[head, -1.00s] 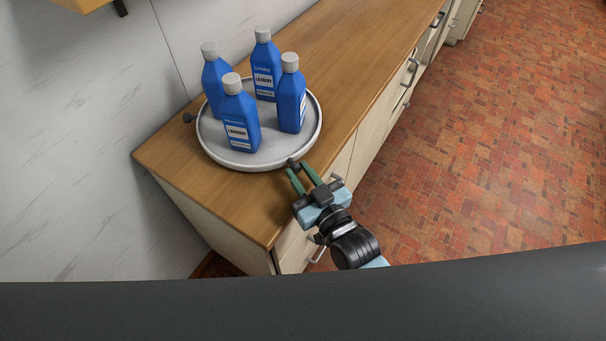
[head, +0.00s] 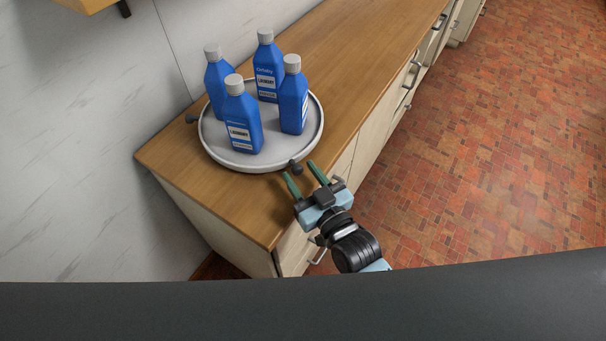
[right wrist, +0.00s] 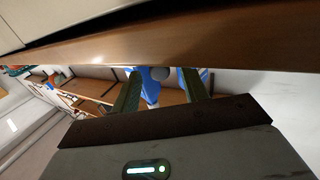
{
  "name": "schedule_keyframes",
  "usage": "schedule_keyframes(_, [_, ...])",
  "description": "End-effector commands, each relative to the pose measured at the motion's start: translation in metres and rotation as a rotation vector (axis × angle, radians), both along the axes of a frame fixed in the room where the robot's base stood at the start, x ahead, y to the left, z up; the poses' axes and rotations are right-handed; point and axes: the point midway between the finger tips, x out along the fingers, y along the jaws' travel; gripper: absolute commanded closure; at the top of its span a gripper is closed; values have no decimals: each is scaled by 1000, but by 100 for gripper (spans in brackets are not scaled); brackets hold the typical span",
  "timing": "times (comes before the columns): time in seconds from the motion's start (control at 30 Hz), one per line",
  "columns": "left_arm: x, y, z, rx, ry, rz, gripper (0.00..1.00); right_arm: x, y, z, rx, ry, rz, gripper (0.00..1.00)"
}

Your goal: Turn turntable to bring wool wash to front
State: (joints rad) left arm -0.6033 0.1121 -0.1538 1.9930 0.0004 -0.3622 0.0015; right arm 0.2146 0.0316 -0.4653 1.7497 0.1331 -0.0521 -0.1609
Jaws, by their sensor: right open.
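The turntable (head: 222,157) is a round grey-white tray with a raised rim on the wooden counter. Several blue bottles with grey caps stand upright on it. The front bottle (head: 242,125) and right bottle (head: 292,105) have white labels; the front one reads "LAUNDRY". The back bottle (head: 266,70) also reads "LAUNDRY". The left bottle (head: 217,80) is partly hidden. I cannot tell which is wool wash. My left gripper is not in view.
The counter (head: 345,55) is clear behind the turntable. Cabinet fronts with handles (head: 411,75) drop below its right edge to the brick floor (head: 480,150).

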Motion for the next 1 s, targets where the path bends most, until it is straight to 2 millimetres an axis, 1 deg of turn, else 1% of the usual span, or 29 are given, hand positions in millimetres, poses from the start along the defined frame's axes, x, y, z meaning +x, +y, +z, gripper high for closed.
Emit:
schedule_keyframes(0.13, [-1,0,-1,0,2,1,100,-12,-6,-1,-1,2,0,56])
schedule_keyframes(0.4, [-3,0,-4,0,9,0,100,-50,-25,-2,0,3,0,56])
schedule_keyframes(0.5, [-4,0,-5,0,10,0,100,-60,-31,-1,-1,2,0,56])
schedule_keyframes(0.67, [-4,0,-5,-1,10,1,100,-68,-35,0,0,0,0,56])
schedule_keyframes(0.93, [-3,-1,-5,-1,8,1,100,-69,-35,1,0,-1,0,56])
schedule_keyframes(1.0, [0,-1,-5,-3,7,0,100,-70,-36,-2,0,4,-2,56])
